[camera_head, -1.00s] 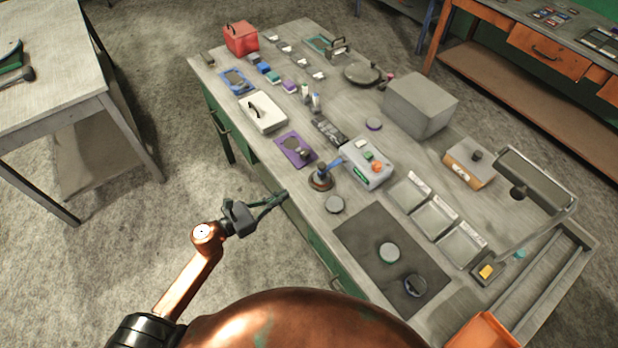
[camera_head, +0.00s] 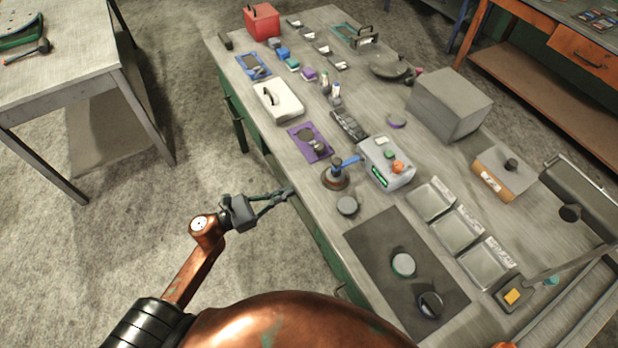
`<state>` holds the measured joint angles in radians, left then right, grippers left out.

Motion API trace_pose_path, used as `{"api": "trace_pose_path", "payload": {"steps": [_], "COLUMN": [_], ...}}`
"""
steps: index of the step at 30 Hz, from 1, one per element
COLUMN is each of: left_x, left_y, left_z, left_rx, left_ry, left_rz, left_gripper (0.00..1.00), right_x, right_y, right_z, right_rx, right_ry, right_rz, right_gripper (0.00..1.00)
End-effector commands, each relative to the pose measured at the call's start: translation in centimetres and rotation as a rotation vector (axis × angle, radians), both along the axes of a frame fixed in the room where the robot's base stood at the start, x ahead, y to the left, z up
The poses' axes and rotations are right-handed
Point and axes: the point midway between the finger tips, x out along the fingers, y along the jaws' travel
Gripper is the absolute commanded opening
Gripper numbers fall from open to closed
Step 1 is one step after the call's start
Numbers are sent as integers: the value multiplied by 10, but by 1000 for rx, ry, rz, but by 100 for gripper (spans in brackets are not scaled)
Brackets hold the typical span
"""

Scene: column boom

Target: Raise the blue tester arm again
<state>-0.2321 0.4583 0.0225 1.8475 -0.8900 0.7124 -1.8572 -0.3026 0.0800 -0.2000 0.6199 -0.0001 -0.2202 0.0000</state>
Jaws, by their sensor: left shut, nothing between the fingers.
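The blue tester arm (camera_head: 350,161) is a small blue lever on a post over a round brown-rimmed base (camera_head: 335,181). It stands near the bench's left edge and points right, looking close to level, toward a grey tester box (camera_head: 386,165) with green and orange buttons. Its exact tilt is hard to tell. My left gripper (camera_head: 289,191) is shut and empty at the bench's near-left edge, apart from the lever and to its left. My right gripper is out of view.
A grey disc (camera_head: 347,205) lies just in front of the lever's base. A purple plate (camera_head: 310,143) lies behind it. A dark mat (camera_head: 390,254) with two round pieces and several square trays are to the right. Open floor lies left of the bench.

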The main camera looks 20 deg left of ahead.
Motion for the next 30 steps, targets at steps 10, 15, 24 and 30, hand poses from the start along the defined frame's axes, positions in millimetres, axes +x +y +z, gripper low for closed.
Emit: {"api": "trace_pose_path", "payload": {"steps": [10,15,24,30], "left_x": [47,72,86,88], "left_y": [-44,-66,-82,-84], "left_z": [8,11,39,41], "left_rx": [0,0,3,1], "left_ry": [-4,-2,-2,0], "left_rz": [-6,-5,-5,-4], "left_gripper": [0,0,0,0], "right_x": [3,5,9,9], "right_y": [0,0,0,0], "right_z": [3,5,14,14], "right_rx": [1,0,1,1], "right_ry": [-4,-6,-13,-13], "right_rz": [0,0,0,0], "right_gripper": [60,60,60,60]}}
